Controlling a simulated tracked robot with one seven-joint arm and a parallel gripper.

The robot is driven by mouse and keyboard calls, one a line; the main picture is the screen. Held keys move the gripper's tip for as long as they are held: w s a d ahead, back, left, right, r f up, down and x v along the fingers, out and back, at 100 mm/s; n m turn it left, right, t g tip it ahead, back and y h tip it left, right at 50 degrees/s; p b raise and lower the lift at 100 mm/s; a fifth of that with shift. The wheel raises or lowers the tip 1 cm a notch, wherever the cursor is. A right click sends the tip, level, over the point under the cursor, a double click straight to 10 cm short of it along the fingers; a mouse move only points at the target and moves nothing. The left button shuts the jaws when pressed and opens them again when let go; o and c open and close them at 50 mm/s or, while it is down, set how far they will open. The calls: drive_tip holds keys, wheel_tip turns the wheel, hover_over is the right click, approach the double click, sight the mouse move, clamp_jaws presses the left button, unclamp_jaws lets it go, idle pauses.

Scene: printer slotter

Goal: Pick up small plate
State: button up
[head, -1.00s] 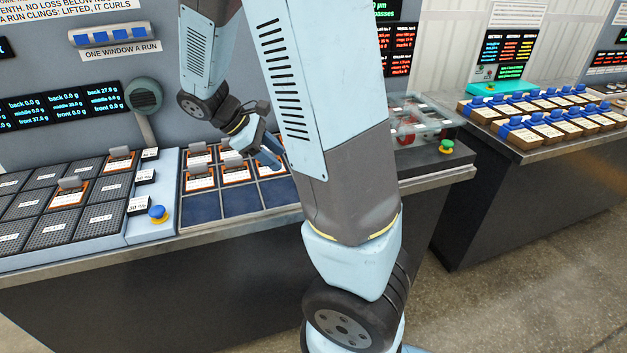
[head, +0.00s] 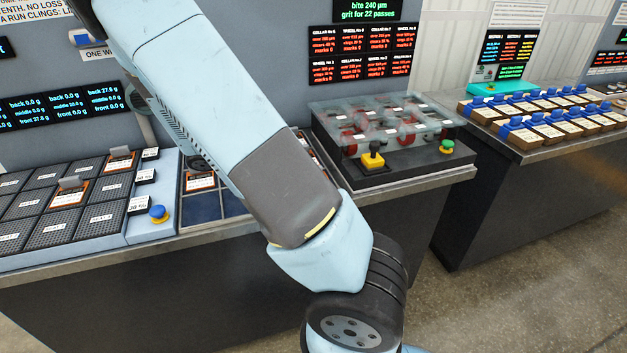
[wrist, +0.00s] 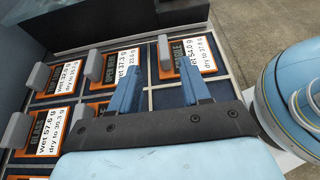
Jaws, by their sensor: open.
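Several small orange-bordered plates with white weight labels and grey upright tabs lie in a dark grid tray. In the wrist view, one (wrist: 204,62) is labelled wet 54.0 g, one (wrist: 122,66) wet 37.3 g, and others (wrist: 66,76) are at left. I cannot tell which one the task means. My gripper (wrist: 157,64) is open, its two blue fingers reaching over the tray. The grey tab (wrist: 164,55) of the 54.0 g plate shows between the fingertips, with no visible grip. In the head view, one plate (head: 200,183) shows, while my arm hides my gripper and most others.
The tray's front cells (head: 200,207) are empty blue. A dark grid panel (head: 50,205) with a blue button (head: 157,212) lies at left. A clear-covered machine (head: 385,140) with a yellow-based switch (head: 373,157) stands right of my arm. A second bench (head: 540,150) holds several blue-handled blocks.

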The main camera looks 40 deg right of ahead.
drive_tip(key=shift+x, duration=4.75)
drive_tip(key=shift+s+a+f, duration=0.1)
drive_tip(key=shift+s, duration=0.05)
drive_tip(key=shift+c, duration=0.4)
clamp_jaws()
